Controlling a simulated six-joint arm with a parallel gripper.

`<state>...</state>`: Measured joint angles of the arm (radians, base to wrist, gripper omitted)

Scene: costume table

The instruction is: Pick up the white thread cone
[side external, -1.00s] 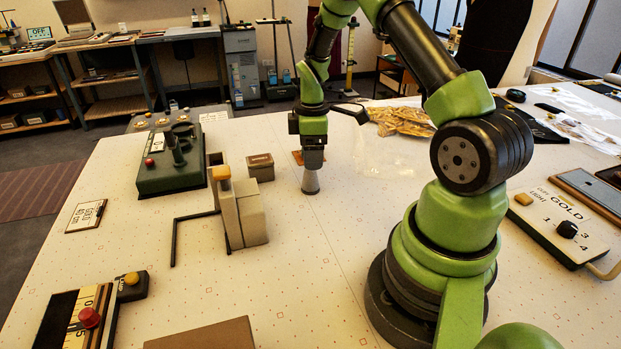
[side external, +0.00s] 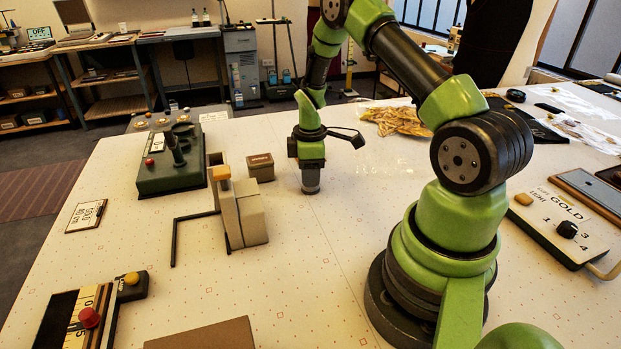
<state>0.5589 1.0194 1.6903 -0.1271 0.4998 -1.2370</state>
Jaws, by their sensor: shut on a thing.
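The fingertips and the cone's top are hidden in this view. The cone's base looks to be on or very near the table top.
The small brown box (side external: 260,167) and a beige block stand (side external: 241,212) with a black angled bar are to the left. A dark green device (side external: 171,165) stands farther left. Gold-coloured material (side external: 396,119) lies at the back right. The table in front of the cone is clear.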

